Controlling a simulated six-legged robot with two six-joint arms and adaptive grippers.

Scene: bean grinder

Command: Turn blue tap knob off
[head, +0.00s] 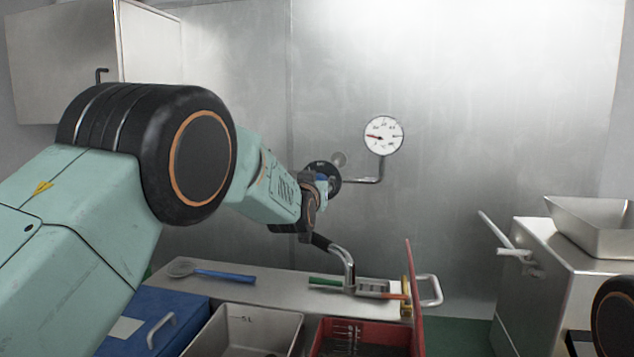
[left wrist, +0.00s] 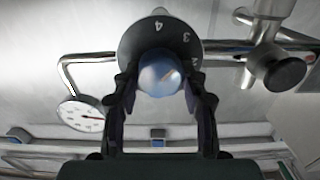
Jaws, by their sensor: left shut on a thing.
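The blue tap knob (left wrist: 160,73) sits between the two fingers of my left gripper (left wrist: 160,85) in the left wrist view. The gripper is shut on it, with a finger on each side. Behind the knob is a dark round dial plate (left wrist: 150,37) with white numbers, of which 3 and 4 show. In the head view my left arm reaches to the wall, where the dark plate (head: 323,176) shows and my left gripper (head: 322,184) hides most of the knob. My right gripper is not in view.
A round gauge (head: 383,135) is on a pipe right of the tap. Below are a steel counter (head: 275,284) with a blue-handled tool (head: 225,276), a blue box (head: 135,325), a steel bin (head: 275,318) and a red crate (head: 320,335). A grinder (head: 560,270) stands right.

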